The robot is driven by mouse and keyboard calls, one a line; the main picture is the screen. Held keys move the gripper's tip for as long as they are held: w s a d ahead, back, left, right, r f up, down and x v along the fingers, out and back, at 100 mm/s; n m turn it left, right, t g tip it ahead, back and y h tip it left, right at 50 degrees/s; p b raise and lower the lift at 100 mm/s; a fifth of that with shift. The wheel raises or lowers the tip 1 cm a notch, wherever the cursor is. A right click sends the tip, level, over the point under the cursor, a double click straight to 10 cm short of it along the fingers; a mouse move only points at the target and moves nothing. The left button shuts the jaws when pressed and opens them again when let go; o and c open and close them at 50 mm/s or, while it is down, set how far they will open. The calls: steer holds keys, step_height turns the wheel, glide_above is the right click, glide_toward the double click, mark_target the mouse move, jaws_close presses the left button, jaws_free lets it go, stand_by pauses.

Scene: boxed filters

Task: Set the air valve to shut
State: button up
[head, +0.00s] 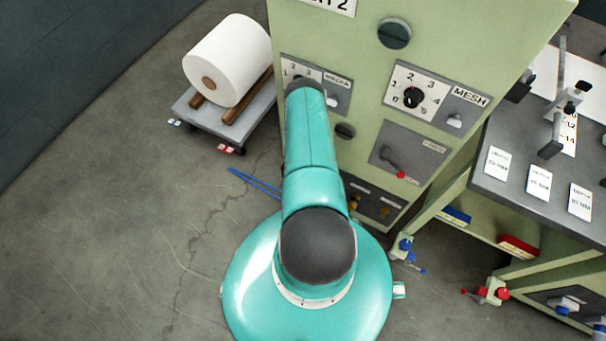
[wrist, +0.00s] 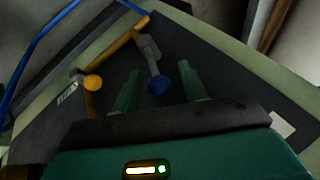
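In the wrist view a grey lever with a blue knob (wrist: 157,86) stands out from a dark panel (wrist: 190,50), beside a yellow pipe (wrist: 120,45) and a yellow round part (wrist: 92,83). I take it as the air valve, but its label is too small to read. My gripper (wrist: 160,82) is open, its two green fingers apart, with the blue knob showing between them; contact cannot be told. In the head view a low dark panel with brass-coloured parts (head: 385,211) shows beside my arm, which hides my gripper.
Above are a dial (head: 411,97) marked MESH and a red-tipped lever (head: 400,174). A paper roll on a low cart (head: 190,113) stands at left. Blue hose (head: 255,183) lies on the floor. A bench (head: 500,190) stands at right. The floor at lower left is clear.

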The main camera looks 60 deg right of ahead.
steer(key=shift+r, duration=0.1)
steer(key=v, duration=1.3)
steer(key=shift+s+r, duration=0.2)
steer(key=shift+r, duration=0.05)
